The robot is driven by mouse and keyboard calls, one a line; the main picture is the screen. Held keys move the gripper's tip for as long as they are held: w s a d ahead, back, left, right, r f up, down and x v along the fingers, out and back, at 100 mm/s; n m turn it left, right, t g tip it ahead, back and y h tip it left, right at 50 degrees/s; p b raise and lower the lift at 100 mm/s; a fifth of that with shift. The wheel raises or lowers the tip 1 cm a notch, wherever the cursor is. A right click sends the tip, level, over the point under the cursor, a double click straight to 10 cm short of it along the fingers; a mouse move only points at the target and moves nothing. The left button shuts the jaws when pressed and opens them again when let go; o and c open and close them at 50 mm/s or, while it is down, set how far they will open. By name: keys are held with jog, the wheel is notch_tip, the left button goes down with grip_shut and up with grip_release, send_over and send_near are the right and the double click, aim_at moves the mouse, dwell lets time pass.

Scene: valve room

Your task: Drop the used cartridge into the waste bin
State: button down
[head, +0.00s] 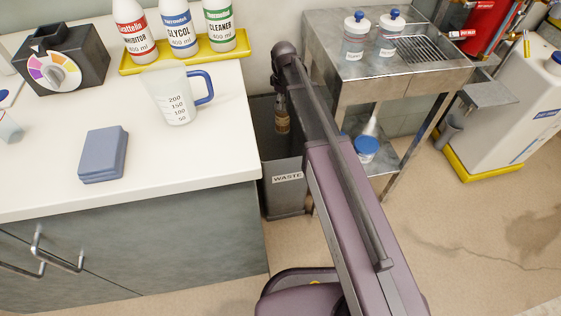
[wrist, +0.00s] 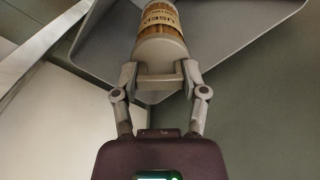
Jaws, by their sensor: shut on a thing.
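My gripper (wrist: 160,78) is shut on the used cartridge (wrist: 160,40). In the wrist view the cartridge has a grey end cap at the fingers and a brown pleated body with a partly legible "USED" label. In the head view the cartridge (head: 282,121) hangs upright below my gripper, over the opening of the waste bin. The waste bin (head: 285,195) is a dark grey container labelled "WASTE", standing on the floor between the counter and the metal cart. My arm hides its right part. I cannot tell how far the cartridge's lower end is from the rim.
The white counter (head: 60,190) is close on the left, with a measuring jug (head: 175,98), a blue-grey block (head: 104,155) and a yellow tray (head: 190,57) of bottles. The metal cart (head: 350,68) with two small bottles is close on the right. Open floor lies at lower right.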

jog(key=shift+f+b, duration=0.45)
jog(key=shift+f, duration=0.2)
jog(key=shift+c, duration=0.2)
grip_release()
dwell(0.6)
